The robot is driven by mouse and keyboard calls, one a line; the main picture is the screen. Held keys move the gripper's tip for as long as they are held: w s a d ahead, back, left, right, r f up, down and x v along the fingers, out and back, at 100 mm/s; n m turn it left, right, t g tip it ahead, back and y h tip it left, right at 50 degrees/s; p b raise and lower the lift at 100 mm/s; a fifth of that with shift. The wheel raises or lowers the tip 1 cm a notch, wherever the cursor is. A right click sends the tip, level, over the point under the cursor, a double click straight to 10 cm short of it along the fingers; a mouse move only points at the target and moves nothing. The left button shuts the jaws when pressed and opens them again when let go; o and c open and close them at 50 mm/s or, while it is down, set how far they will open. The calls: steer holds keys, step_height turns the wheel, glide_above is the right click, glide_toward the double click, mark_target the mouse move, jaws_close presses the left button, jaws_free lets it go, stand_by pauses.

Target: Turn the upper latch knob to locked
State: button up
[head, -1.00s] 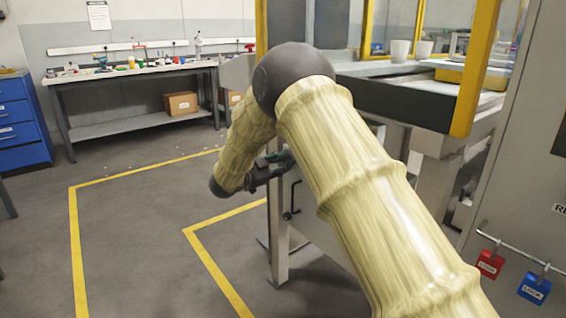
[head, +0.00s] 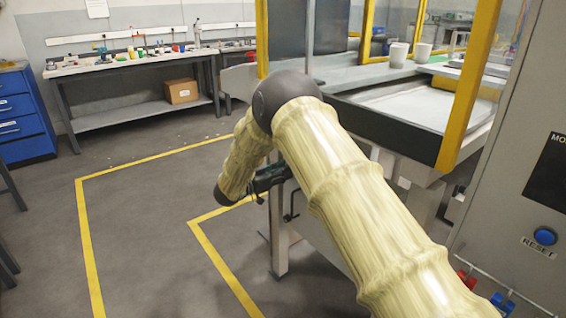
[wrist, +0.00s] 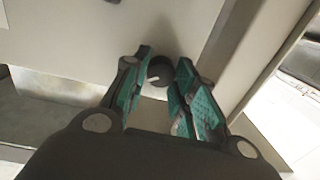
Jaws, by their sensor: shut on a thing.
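A dark round latch knob (wrist: 160,71) with a small pale mark sits on a light panel in the wrist view. My gripper (wrist: 162,80) has its green-padded fingers on either side of the knob, shut on it. The fingers partly cover the knob, and I cannot tell its exact turn. In the head view my gripper (head: 272,178) reaches the side of the machine frame, low beside the front leg. The knob is hidden there. A dark handle (head: 290,207) shows just below my gripper.
A grey cabinet (head: 500,200) with a blue reset button (head: 545,236), a red padlock (head: 467,278) and a blue padlock (head: 502,304) stands close at right. A yellow post (head: 469,85) rises by the machine. A workbench (head: 130,65) stands at the back.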

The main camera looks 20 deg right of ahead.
steer(key=n+p, duration=0.9)
steer(key=n, duration=0.1)
steer(key=shift+w+g, duration=0.15)
steer(key=shift+g, duration=0.25)
steer(key=shift+n, duration=0.3)
steer(key=o, duration=1)
steer(key=shift+o, duration=0.2)
steer(key=shift+a, duration=0.2)
steer(key=v, duration=1.1)
steer(key=shift+a, duration=0.35)
